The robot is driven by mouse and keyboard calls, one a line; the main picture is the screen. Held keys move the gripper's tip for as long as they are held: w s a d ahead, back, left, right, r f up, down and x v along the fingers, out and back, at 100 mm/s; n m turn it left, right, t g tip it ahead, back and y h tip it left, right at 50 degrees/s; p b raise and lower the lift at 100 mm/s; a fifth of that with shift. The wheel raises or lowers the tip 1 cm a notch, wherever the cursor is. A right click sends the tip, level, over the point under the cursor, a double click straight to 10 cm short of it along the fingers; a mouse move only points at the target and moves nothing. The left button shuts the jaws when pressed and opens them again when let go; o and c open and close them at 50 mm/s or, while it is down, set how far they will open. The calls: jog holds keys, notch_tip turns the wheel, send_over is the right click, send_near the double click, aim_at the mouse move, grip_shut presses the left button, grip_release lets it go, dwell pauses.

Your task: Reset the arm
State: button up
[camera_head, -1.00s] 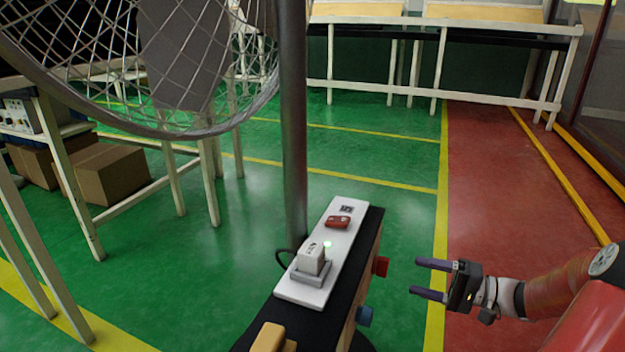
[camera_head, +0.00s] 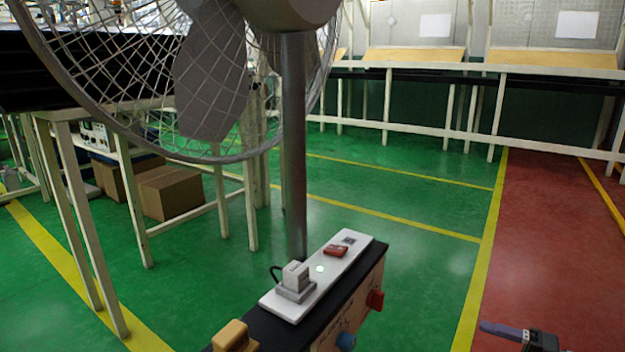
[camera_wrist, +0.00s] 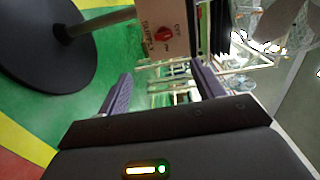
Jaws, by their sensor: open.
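My gripper (camera_wrist: 160,95) is open and empty in the wrist view, its two purple-grey fingers spread apart. In the head view only one finger and part of the gripper body (camera_head: 520,335) show at the bottom right edge. The rest of my arm is out of that view. The gripper is to the right of the fan's control bench and apart from it. In the wrist view a panel with a red knob (camera_wrist: 163,33) is beyond the fingers.
A caged fan (camera_head: 215,80) on a grey pole (camera_head: 294,150) stands behind a narrow black-topped bench (camera_head: 340,300). The bench holds a white strip (camera_head: 333,267) with a grey-white block and a red switch (camera_head: 336,250). Green and red floor is clear to the right.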

jog(key=s+a+r+n+g+h+p, duration=0.1)
jog(key=s+a+r+g+h+p, duration=0.15)
jog(key=a, duration=0.25)
jog(key=s+a+r+n+g+h+p, duration=0.1)
jog(key=a+g+h, duration=0.15)
jog(key=a, duration=0.25)
jog(key=s+a+r+n+g+h+p, duration=0.1)
jog(key=s+a+r+g, duration=0.1)
jog(key=a+g, duration=0.3)
jog(key=s+a+r+n+t+h+p, duration=0.1)
jog(key=s+a+r+t+h+p, duration=0.1)
jog(key=s+r+t+h+p, duration=0.1)
jog(key=s+a+r+n+t+h+p, duration=0.2)
jog(key=s+r+h, duration=0.3)
jog(key=r, duration=0.5)
jog(key=shift+s+a+r+t+h+p, duration=0.25)
jog(key=shift+s+t+h+p, duration=0.2)
jog(key=shift+s+p, duration=0.55)
